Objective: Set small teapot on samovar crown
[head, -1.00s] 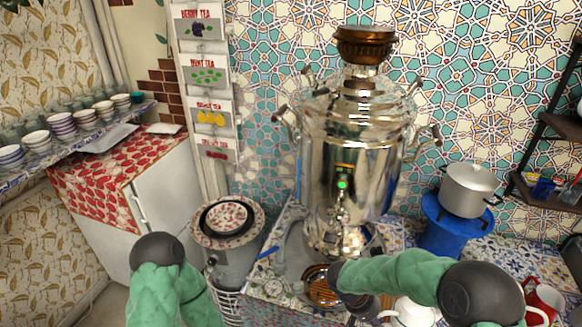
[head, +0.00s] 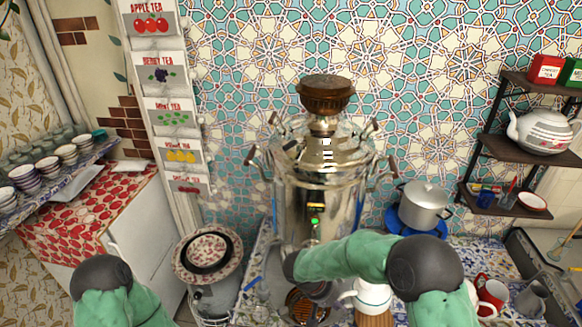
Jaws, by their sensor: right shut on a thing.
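The tall shiny metal samovar (head: 318,200) stands on the tiled counter in the head view. Its brown crown (head: 326,92) is at the top, above a narrow metal neck. A small white teapot (head: 373,294) is low in front, partly hidden behind my right arm. My right gripper (head: 333,294) is dark, mostly covered by the forearm, and shut at the teapot's left side, where the handle is. The crown is well above the teapot. Of my left arm only the elbow and sleeve show; its gripper is out of view.
A lidded pot (head: 424,204) stands on a blue stand right of the samovar. Red mugs (head: 490,296) are at lower right. A shelf (head: 505,147) carries a larger white teapot (head: 543,131). A patterned plate (head: 208,254) is at left. The space around the crown is clear.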

